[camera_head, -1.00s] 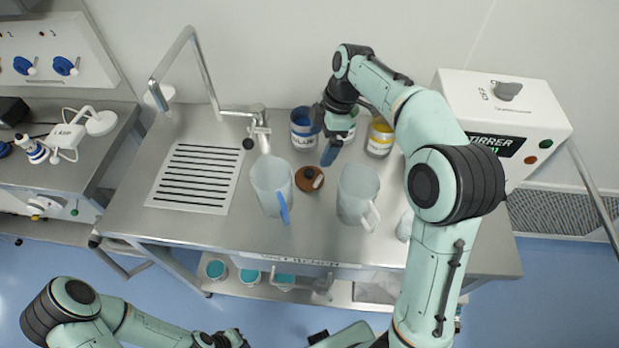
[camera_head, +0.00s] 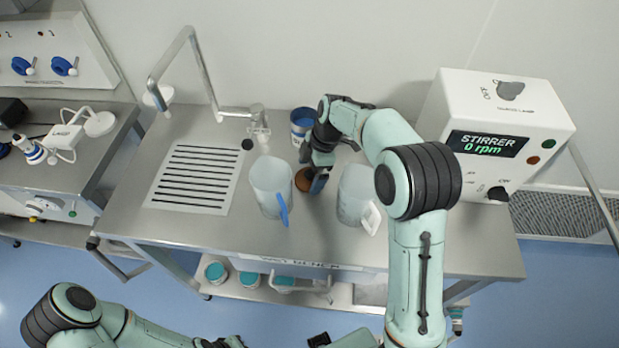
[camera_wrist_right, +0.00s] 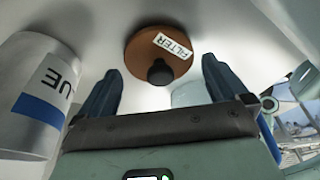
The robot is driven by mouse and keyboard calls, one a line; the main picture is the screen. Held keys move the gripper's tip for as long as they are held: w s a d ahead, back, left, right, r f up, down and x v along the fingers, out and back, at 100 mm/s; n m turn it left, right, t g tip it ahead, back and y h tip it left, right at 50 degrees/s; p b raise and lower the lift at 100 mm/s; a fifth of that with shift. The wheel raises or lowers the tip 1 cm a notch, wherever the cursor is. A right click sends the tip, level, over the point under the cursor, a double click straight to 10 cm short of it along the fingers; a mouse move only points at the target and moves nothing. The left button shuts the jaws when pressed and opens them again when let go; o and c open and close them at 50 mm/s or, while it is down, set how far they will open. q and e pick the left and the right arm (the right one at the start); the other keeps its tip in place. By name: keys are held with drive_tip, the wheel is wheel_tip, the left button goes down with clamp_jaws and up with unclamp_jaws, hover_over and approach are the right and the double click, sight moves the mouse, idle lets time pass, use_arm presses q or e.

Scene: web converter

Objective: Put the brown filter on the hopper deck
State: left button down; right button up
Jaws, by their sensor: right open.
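The brown filter (camera_wrist_right: 150,46) is a round brown disc with a black knob and a white label reading FILTER. It lies on the steel table between two jugs; in the head view its brown edge (camera_head: 300,179) is mostly covered by my right gripper (camera_head: 312,184). In the right wrist view my right gripper (camera_wrist_right: 160,88) is open, with the filter ahead of and between its two blue-grey fingers, apart from them. My left gripper (camera_head: 232,342) is at the bottom edge of the head view, away from the table, its fingers not clear. I cannot identify the hopper deck.
A jug with a blue handle (camera_head: 270,186) stands left of the filter and a jug with a white handle (camera_head: 354,192) right. A blue-banded can (camera_head: 302,124) stands behind. The stirrer box (camera_head: 497,130) is at the right; a tap and drain grille (camera_head: 195,178) are left.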

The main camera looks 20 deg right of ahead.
drive_tip(key=shift+a+f, duration=0.2)
drive_tip(key=shift+f, duration=0.4)
drive_tip(key=c, duration=1)
drive_tip(key=shift+r, duration=0.1)
